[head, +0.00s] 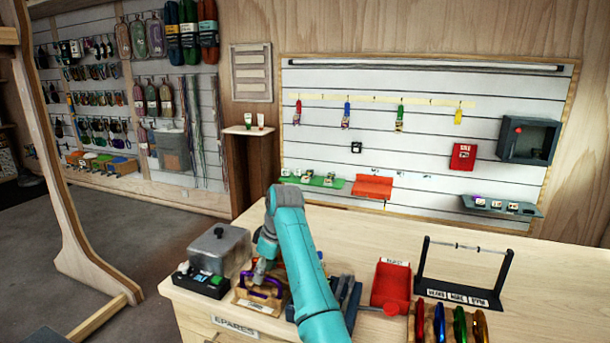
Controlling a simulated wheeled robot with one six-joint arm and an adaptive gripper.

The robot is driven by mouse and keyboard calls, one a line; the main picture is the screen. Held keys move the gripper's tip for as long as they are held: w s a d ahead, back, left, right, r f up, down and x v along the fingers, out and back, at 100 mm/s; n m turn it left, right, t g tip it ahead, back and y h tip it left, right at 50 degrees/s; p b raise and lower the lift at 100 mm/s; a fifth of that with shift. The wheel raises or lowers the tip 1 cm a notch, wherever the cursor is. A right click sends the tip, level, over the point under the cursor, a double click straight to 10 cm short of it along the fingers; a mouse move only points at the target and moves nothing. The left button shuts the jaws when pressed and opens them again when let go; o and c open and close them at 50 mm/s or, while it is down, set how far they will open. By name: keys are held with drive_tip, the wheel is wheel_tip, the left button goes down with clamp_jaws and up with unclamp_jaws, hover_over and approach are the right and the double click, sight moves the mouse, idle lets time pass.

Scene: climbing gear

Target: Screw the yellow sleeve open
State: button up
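My turquoise arm reaches forward over the workbench and bends down at its far end. My gripper (261,272) is small and dark in this view, close above or at a purple carabiner (268,284) on a wooden block near the bench's front edge. I cannot tell whether it touches the carabiner, or whether it is open or shut. A yellow sleeve cannot be made out; the arm and gripper cover part of the carabiner.
A grey lidded box (220,248) and a black case (202,280) stand left of the block. To the right are a red bin (391,285), a black frame (465,285) and several coloured carabiners (460,325). The bench's back right is clear.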

drive_tip(key=shift+r, duration=0.5)
drive_tip(key=shift+s+a, duration=0.25)
drive_tip(key=shift+s, duration=0.5)
drive_tip(key=shift+f, duration=0.2)
drive_tip(key=shift+d+x, duration=0.1)
drive_tip(key=shift+x, duration=0.5)
drive_tip(key=shift+d+x, duration=0.15)
drive_tip(key=shift+x, duration=0.45)
drive_tip(key=shift+f, duration=0.1)
drive_tip(key=shift+w+d, duration=0.25)
drive_tip(key=shift+w, duration=0.45)
